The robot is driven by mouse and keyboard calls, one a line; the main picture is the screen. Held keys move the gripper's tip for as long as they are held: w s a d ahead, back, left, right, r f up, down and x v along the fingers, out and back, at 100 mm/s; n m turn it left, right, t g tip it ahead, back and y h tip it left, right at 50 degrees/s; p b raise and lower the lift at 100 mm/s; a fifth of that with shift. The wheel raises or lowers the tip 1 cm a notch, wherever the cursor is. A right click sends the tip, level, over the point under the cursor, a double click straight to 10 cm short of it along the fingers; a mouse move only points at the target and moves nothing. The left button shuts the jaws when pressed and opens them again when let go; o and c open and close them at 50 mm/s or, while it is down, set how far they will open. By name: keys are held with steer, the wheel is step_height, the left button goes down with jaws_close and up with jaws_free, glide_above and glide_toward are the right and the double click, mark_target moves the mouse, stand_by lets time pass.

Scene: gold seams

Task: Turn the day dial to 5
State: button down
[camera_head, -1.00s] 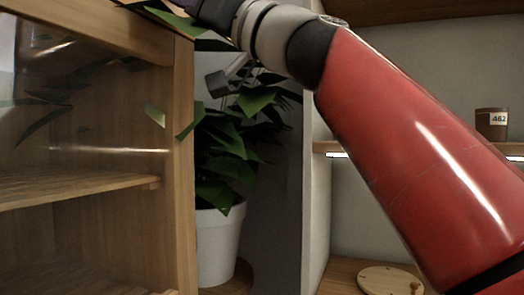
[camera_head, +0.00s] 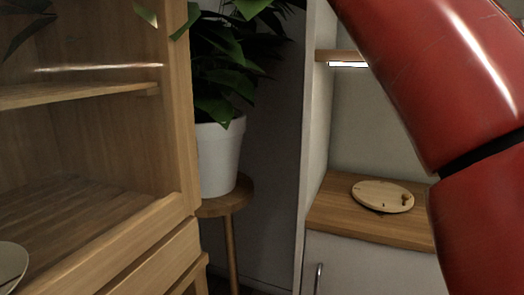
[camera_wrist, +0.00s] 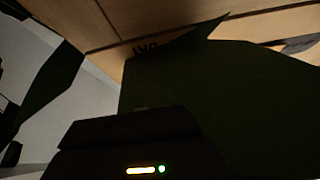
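I cannot make out a day dial or a number 5 for certain. My gripper (camera_wrist: 125,140) shows as a dark body with small lights at the bottom of the wrist view. Its fingers cannot be made out. It is outside the head view.
A leafy plant in a white pot (camera_head: 219,158) stands on a wooden stool (camera_head: 231,201), beside a wooden cabinet (camera_head: 180,130). A dark green leaf (camera_wrist: 220,100) fills much of the wrist view. The wooden counter (camera_head: 340,212) is mostly bare around the disc.

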steer(key=s+d+b, duration=0.2)
steer(key=d, duration=0.3)
steer(key=shift+s+d+f, duration=0.25)
steer(key=shift+f, duration=0.1)
stand_by(0.3)
